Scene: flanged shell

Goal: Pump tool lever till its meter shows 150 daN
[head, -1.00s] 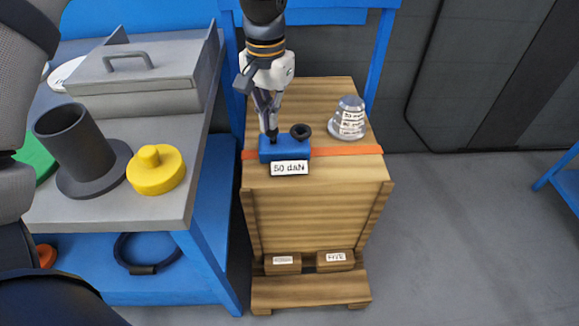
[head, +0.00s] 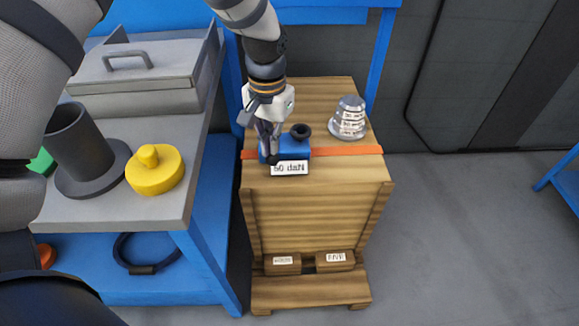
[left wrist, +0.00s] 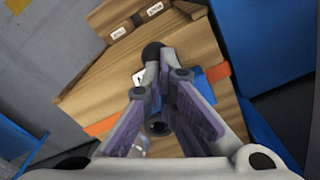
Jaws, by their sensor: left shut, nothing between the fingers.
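The blue tensioning tool (head: 297,147) sits on top of the wooden crate, on the orange strap (head: 345,151). Its white meter label (head: 289,168) faces front and is blurred; it seems to read 50 or 60 daN. A black round part (head: 300,130) stands on the tool's back right. My left gripper (head: 271,157) is at the tool's left front end, fingers shut and empty. In the left wrist view, a black ball knob (left wrist: 153,51), apparently the lever's end, is just at the fingertips (left wrist: 163,66); contact is unclear. The fingers hide most of the lever.
The wooden crate (head: 318,215) also carries a silver stepped cone (head: 349,118) with labels, right of the tool. A grey-topped bench (head: 110,212) at left holds a dark flanged tube (head: 76,145), a yellow knobbed disc (head: 155,170) and a grey lidded box (head: 137,75). Floor at right is clear.

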